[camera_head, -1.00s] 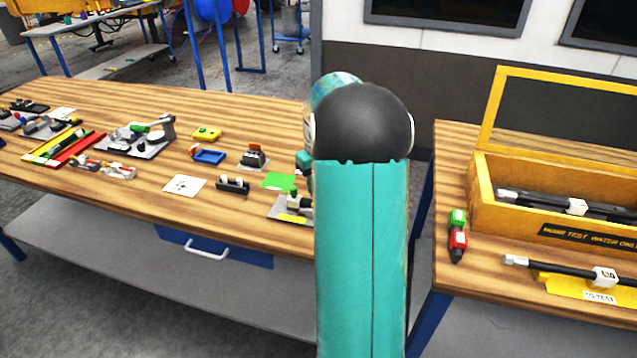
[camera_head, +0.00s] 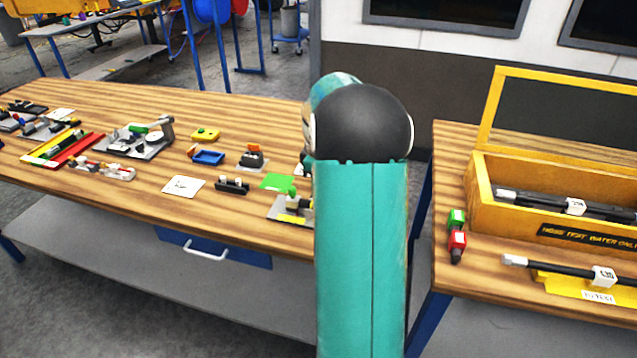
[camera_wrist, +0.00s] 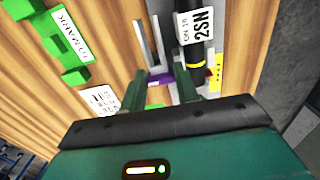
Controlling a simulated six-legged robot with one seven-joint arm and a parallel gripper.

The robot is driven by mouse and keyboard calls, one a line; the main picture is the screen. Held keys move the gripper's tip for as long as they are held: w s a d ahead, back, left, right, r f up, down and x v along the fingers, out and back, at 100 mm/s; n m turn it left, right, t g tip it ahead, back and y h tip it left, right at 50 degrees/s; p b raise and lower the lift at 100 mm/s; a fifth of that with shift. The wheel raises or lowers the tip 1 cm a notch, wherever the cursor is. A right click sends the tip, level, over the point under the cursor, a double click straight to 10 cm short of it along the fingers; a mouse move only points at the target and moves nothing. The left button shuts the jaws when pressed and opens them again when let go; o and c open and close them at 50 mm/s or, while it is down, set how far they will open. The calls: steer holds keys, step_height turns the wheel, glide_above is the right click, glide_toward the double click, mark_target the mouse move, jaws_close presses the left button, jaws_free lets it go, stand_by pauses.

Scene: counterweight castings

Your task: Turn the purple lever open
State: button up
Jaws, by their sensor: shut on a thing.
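The purple lever (camera_wrist: 159,78) shows in the wrist view as a small purple piece between the two green fingers of my gripper (camera_wrist: 162,86). My gripper is shut on it. Two upright grey metal prongs (camera_wrist: 150,42) stand just beyond it. Much of the lever is hidden by the fingers, so its angle is hard to tell. In the head view my upper arm covers the lever and my gripper.
A black hose with a "2SN" tag (camera_wrist: 200,25) lies close right of the fingers. A green block (camera_wrist: 65,40) labelled "TO MARK" is at left. In the head view, a grey plate (camera_head: 277,213) stands beside my arm, and a yellow crate (camera_head: 490,208) is on the right table.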

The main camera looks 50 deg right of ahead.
steer(key=shift+r, duration=0.15)
stand_by(0.3)
steer(key=o, duration=1)
step_height(320, 180, up, 14)
steer(key=shift+f, duration=0.15)
